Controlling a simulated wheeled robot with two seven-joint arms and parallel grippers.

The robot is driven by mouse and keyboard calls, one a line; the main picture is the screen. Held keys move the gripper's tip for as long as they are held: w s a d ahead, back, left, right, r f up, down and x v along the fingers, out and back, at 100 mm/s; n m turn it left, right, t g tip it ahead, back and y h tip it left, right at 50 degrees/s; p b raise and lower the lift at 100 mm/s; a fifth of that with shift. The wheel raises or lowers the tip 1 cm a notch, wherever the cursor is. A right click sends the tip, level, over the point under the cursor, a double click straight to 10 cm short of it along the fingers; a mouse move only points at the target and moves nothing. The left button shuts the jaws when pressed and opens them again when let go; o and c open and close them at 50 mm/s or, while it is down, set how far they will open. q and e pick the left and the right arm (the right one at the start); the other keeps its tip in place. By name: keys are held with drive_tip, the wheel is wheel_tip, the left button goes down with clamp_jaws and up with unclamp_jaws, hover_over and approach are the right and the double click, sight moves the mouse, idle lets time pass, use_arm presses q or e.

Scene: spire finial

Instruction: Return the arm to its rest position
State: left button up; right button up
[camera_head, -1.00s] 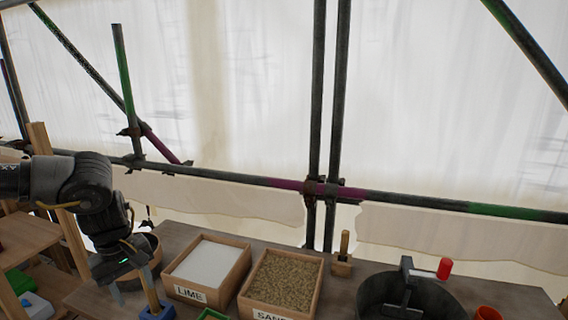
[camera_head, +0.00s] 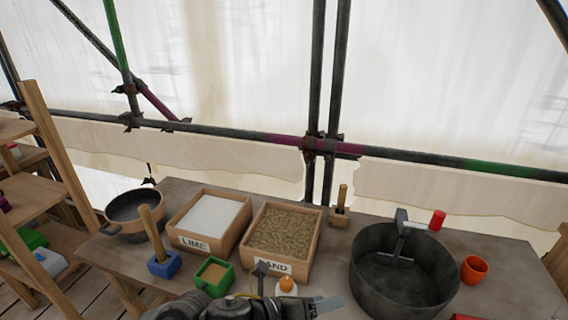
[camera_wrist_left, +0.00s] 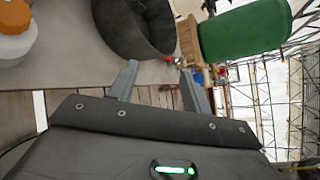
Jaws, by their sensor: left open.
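My left arm lies across the bottom of the head view, low in front of the bench. Its gripper (camera_head: 330,304) points right, near the front of the dark mixing tub. In the left wrist view the two grey fingers of the left gripper (camera_wrist_left: 158,82) stand apart with nothing between them. The dark tub (camera_wrist_left: 136,28) shows beyond the fingertips. My right gripper is in neither view.
On the bench (camera_head: 335,262) stand a pan (camera_head: 128,228), the lime box (camera_head: 208,222), the sand box (camera_head: 284,234), a blue-based wooden handle (camera_head: 164,265), a green box (camera_head: 214,277), the dark tub (camera_head: 370,285) and an orange cup (camera_head: 474,269). Shelves (camera_head: 45,190) stand left.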

use_arm(q)
drive_tip(key=a+f+n+t+y, duration=0.2)
drive_tip(key=a+f+n+y, duration=0.15)
drive_tip(key=a+n, duration=0.55)
drive_tip(key=a+f+n+t+y, duration=0.25)
drive_tip(key=a+f+n, duration=0.2)
drive_tip(key=n, duration=0.75)
drive_tip(key=s+a+f+n+g+y, duration=0.3)
drive_tip(key=s+a+f+n, duration=0.3)
drive_tip(key=s+a+n, duration=0.25)
drive_tip(key=s+a+f+n+g+y, duration=0.45)
drive_tip(key=s+a+n, duration=0.25)
drive_tip(key=s+a, duration=0.25)
wheel_tip(320, 180, down, 28)
drive_tip(key=s, duration=0.1)
drive_tip(key=s+a+f+g, duration=0.2)
drive_tip(key=s+a+f, duration=0.1)
drive_tip(key=s+f, duration=1.2)
drive_tip(key=shift+s+a+h, duration=0.15)
drive_tip(key=shift+s+h, duration=0.2)
drive_tip(key=shift+s, duration=0.3)
